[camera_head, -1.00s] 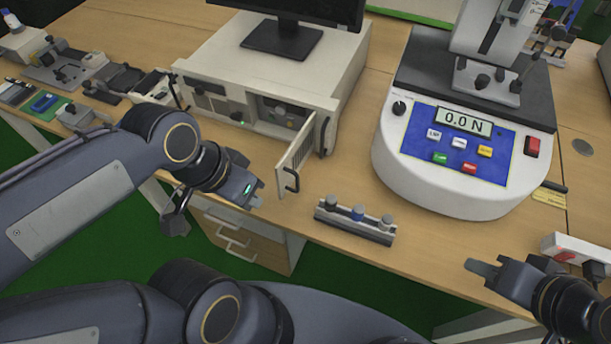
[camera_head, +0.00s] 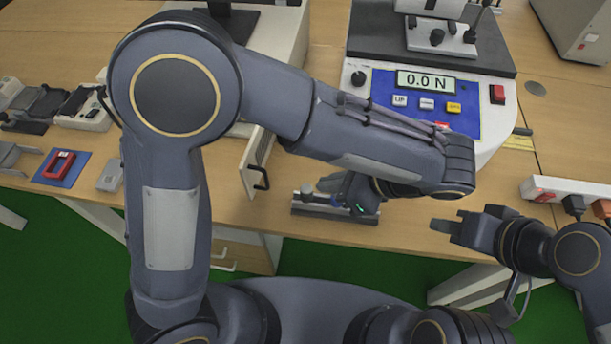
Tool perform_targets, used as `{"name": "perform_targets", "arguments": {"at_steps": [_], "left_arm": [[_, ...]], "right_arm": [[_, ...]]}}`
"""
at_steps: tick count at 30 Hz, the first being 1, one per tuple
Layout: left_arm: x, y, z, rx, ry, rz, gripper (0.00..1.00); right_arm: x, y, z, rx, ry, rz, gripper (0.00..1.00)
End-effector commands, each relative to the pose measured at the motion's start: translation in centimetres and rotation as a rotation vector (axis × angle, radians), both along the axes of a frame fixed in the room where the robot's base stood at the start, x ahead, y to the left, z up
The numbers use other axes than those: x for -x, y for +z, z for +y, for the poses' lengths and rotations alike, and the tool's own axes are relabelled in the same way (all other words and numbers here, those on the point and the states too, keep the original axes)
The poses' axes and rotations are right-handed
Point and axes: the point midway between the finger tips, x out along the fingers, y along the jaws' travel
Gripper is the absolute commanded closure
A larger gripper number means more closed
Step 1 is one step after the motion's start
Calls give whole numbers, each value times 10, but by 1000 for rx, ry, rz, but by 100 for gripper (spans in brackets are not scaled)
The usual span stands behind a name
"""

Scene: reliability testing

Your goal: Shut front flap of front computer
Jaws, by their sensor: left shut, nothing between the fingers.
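The front computer (camera_head: 285,32) is a pale case at the back, its front mostly hidden behind my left arm. Its front flap (camera_head: 254,152) stands open, sticking out toward the table's front edge, with a black handle (camera_head: 262,178) on its right face. My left arm arches over the table and its forearm folds back, so my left gripper (camera_head: 328,183) points left toward the flap's handle side. This gripper is shut and empty, to the right of the handle with a gap between them. My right gripper (camera_head: 440,230) is at the right by the table's front edge; its finger opening is unclear.
A low rail with knobs (camera_head: 310,206) lies just below my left gripper. A force tester (camera_head: 490,120) reading 0.0 N stands behind my forearm. A power strip (camera_head: 560,190) is at the right. Small fixtures and a red part (camera_head: 60,165) lie at the left.

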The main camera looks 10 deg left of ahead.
Motion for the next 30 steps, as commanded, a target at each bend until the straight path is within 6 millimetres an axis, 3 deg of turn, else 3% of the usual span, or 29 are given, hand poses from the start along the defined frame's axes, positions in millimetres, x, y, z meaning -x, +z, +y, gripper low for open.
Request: {"name": "perform_targets", "arguments": {"at_steps": [13, 21, 30], "left_arm": [[-19, -65, 63, 0, 5, 4, 100], [-29, -64, 95, 2, 6, 0, 100], [-31, -64, 99, 2, 4, 0, 100]], "right_arm": [[0, -8, 0, 0, 0, 0, 69], [0, -4, 0, 0, 0, 0, 69], [0, -4, 0, 0, 0, 0, 69]]}}
